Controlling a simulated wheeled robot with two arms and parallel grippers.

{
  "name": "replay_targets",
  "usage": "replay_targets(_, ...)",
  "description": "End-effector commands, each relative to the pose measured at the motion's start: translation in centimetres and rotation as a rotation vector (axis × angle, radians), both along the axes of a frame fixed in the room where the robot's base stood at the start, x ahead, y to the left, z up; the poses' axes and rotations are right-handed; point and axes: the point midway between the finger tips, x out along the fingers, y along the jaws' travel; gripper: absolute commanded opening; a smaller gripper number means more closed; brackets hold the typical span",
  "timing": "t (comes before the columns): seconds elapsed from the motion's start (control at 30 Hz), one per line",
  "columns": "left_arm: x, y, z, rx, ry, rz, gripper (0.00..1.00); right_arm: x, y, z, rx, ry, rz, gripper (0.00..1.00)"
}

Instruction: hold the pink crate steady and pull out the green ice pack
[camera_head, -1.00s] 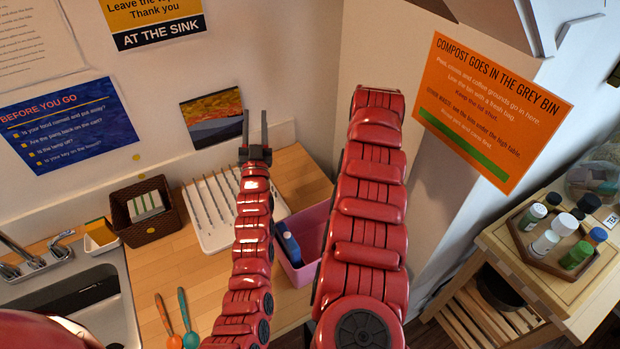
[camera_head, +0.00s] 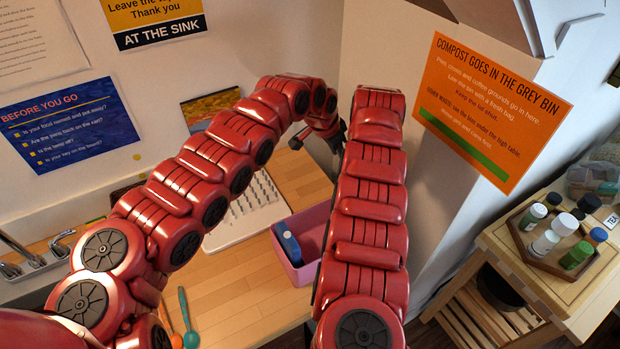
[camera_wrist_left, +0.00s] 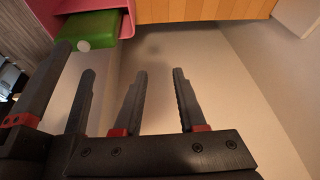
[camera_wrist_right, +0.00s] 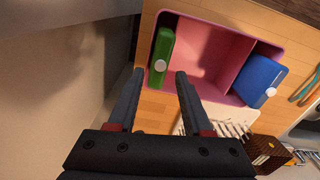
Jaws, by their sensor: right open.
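The pink crate (camera_head: 310,230) stands on the wooden counter, its right part hidden behind my right arm in the head view. The green ice pack (camera_wrist_right: 162,52), with a white cap, stands along one end of the crate in the right wrist view. It also shows beside the pink rim in the left wrist view (camera_wrist_left: 92,28). My right gripper (camera_wrist_right: 159,72) is open and empty, its fingertips just short of the pack and crate. My left gripper (camera_wrist_left: 159,72) is open and empty over bare wall and floor, beside the right gripper's fingers, apart from the crate.
A blue ice pack (camera_head: 288,242) leans in the crate's other end. A white drying rack (camera_head: 240,225) stands next to the crate. A wall corner rises close behind the grippers. Two spoons (camera_head: 188,318) lie near the sink. The counter in front of the rack is clear.

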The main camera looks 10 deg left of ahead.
Motion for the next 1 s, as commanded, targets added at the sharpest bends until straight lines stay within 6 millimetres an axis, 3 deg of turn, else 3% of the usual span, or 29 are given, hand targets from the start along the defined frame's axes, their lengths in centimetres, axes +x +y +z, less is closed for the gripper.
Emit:
replay_targets(0.13,-5.0,3.6,-1.1,0.169,0.171,-0.038,0.40,0.0,0.0,0.0,0.000,0.000,0.000,0.50)
replay_targets(0.3,-8.1,6.0,-1.4,0.265,0.277,-0.051,0.40,0.0,0.0,0.0,0.000,0.000,0.000,0.50)
replay_targets(0.47,-8.9,6.5,-2.4,0.284,0.304,-0.051,0.40,0.0,0.0,0.0,0.000,0.000,0.000,0.50)
replay_targets(0.73,-9.0,6.4,-7.4,0.283,0.307,-0.052,0.40,0.0,0.0,0.0,0.000,0.000,0.000,0.50)
replay_targets(1.0,-9.0,6.3,-10.4,0.283,0.303,-0.053,0.40,0.0,0.0,0.0,0.000,0.000,0.000,0.50)
